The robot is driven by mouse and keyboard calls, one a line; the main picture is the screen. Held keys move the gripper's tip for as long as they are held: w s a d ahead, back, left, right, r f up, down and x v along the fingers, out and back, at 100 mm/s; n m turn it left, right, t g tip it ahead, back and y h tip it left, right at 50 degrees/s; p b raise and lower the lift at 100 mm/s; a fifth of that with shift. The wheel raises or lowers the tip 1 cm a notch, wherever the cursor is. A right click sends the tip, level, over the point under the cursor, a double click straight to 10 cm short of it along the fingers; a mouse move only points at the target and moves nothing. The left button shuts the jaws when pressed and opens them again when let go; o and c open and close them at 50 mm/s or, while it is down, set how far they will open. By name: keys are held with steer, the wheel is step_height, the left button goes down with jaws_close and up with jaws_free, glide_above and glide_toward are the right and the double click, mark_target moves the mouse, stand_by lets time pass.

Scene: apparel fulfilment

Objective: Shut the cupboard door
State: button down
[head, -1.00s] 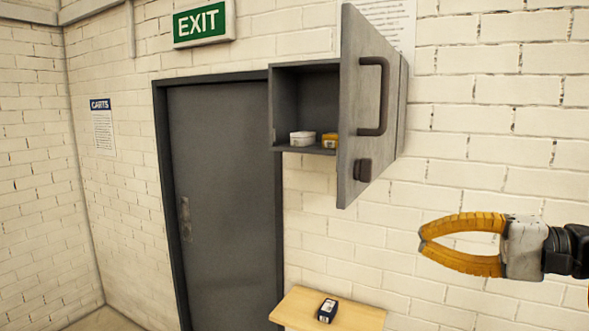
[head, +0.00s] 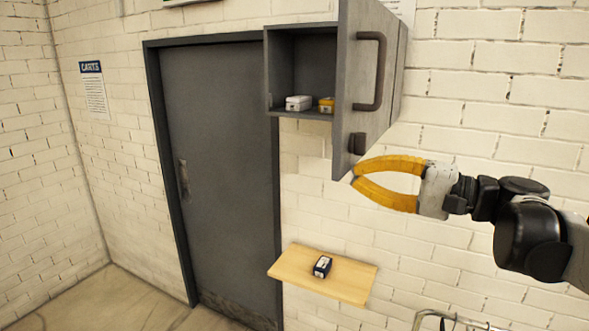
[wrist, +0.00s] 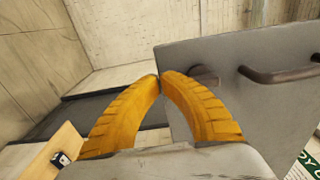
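The grey wall cupboard (head: 300,70) hangs on the brick wall with its door (head: 350,70) swung open towards me. The door carries a dark bar handle (head: 380,70) and a small dark latch block (head: 357,143) below it. The door (wrist: 265,115) also shows at the right of the wrist view, with the handle (wrist: 280,76). My gripper (head: 354,179) is shut, its yellow fingertips together and nothing between them. The tips are close to the door's lower edge in the head view; I cannot tell whether they touch it. The hinge is hidden.
A white box (head: 299,103) and a yellow box (head: 327,106) sit inside the cupboard. A wooden shelf (head: 350,290) below holds a small dark box (head: 322,266). A grey room door (head: 222,170) is to the left. A metal rail (head: 470,323) shows at the bottom right.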

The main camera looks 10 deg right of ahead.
steer(key=shift+w+a, duration=0.2)
steer(key=shift+a, duration=0.1)
